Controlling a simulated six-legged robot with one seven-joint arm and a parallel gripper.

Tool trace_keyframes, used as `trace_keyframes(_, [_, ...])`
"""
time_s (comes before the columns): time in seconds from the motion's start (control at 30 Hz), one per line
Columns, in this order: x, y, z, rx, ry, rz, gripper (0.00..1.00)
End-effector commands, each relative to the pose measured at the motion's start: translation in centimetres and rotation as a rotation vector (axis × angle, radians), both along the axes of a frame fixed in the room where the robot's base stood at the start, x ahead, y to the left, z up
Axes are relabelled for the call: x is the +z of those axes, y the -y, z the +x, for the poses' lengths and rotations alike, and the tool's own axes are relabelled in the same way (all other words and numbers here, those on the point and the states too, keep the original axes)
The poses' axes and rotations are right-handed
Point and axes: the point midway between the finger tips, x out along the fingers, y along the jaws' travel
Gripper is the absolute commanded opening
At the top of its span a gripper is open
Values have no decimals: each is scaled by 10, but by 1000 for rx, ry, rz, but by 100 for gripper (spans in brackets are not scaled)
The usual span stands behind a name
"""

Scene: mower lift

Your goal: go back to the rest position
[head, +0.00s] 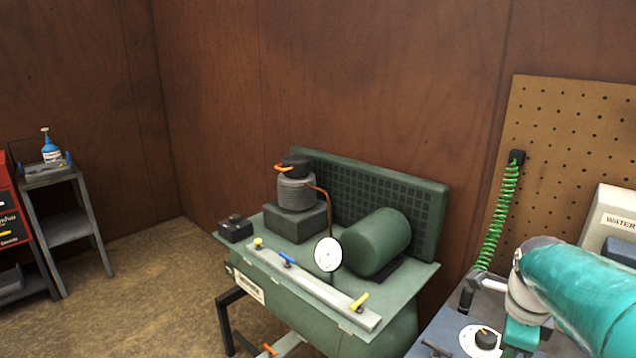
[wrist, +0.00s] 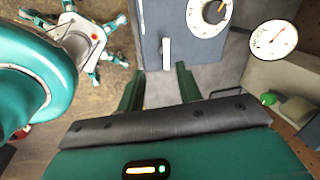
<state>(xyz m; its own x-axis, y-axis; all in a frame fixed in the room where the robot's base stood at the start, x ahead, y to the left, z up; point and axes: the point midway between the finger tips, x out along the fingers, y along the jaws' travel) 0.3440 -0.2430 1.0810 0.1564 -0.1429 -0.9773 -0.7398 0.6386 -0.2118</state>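My gripper (wrist: 160,85) shows in the wrist view as two dark green fingers standing apart. Nothing is between the fingertips. A blue-grey box (wrist: 152,30) with a pale lever (wrist: 166,53) and a dial (wrist: 212,12) lies beyond them; I cannot tell how far off it is. In the head view my teal arm reaches in from the right edge, above a blue-grey unit (head: 432,335) with a dial (head: 485,338). My gripper's fingers cannot be made out there.
A green compressor (head: 375,243) with a valve bar (head: 312,287) stands mid-view by the wooden wall. A grey stand (head: 68,226) holds a blue bottle (head: 51,150) at left. A green coiled hose (head: 497,215) hangs by the pegboard (head: 565,140). Open floor lies between stand and compressor.

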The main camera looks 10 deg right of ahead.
Motion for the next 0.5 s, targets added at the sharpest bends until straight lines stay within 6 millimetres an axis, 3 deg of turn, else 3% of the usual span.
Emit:
trace_keyframes(0.27, [22, -102, -1, 804, 41, -137, 35])
trace_keyframes(0.5, [31, -182, -24, 1515, 53, -356, 35])
